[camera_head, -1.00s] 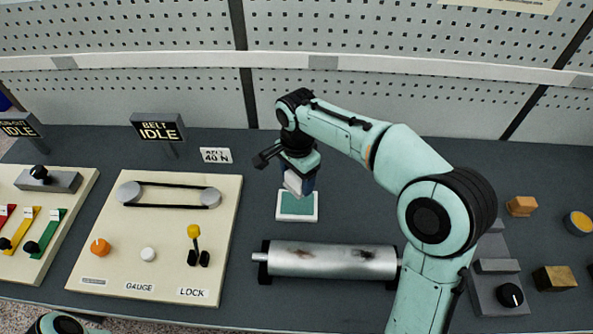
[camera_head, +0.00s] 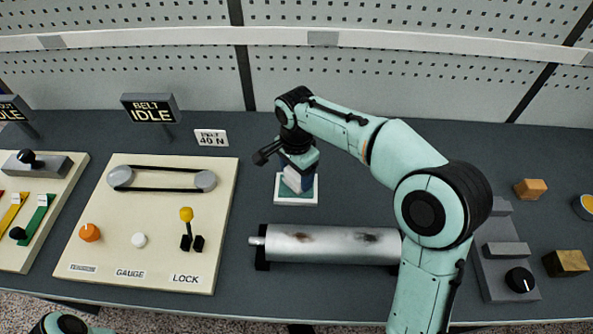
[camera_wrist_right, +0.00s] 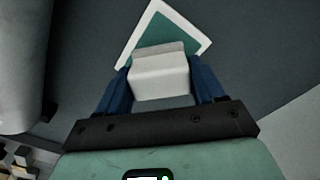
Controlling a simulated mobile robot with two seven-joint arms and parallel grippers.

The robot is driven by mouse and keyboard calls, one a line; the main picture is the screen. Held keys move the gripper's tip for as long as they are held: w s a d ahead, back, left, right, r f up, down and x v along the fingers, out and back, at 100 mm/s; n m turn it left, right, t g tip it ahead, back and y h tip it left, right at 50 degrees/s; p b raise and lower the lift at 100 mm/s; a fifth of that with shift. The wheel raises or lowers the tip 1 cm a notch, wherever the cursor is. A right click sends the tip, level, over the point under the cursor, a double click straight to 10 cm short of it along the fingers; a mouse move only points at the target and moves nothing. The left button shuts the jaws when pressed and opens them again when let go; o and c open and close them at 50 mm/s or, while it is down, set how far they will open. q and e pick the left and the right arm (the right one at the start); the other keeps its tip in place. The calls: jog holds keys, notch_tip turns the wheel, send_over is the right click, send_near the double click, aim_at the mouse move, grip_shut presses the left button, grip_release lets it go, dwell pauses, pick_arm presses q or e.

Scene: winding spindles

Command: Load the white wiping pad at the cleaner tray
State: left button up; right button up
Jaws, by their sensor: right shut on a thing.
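The white wiping pad (camera_head: 293,180) is a small pale block. My right gripper (camera_head: 298,176) is shut on it, and the right wrist view shows the pad (camera_wrist_right: 160,76) between the two blue fingers. The cleaner tray (camera_head: 296,202) is a shallow square with a white rim and a teal inside. The pad is over the tray, close to its teal surface; I cannot tell whether they touch. The right wrist view shows the tray rim (camera_wrist_right: 192,33) beyond the pad. My left gripper is out of view.
A metal roller (camera_head: 330,243) with dark stains lies on a stand in front of the tray. A cream belt panel (camera_head: 140,215) with knobs and a yellow-topped lever is on the left. A grey fixture (camera_head: 512,285) and small blocks are on the right.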

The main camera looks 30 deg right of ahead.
pick_arm(q)
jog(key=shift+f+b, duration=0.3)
jog(key=shift+b, duration=0.05)
pick_arm(e)
jog(key=shift+f, duration=0.5)
dwell(0.6)
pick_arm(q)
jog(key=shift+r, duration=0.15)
pick_arm(e)
jog(key=shift+f, duration=0.1)
dwell(0.8)
jog(key=shift+r+p, duration=2.9)
jog(key=shift+r, duration=0.75)
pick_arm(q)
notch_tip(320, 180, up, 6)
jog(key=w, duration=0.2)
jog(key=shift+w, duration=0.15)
pick_arm(e)
jog(key=shift+f, duration=0.1)
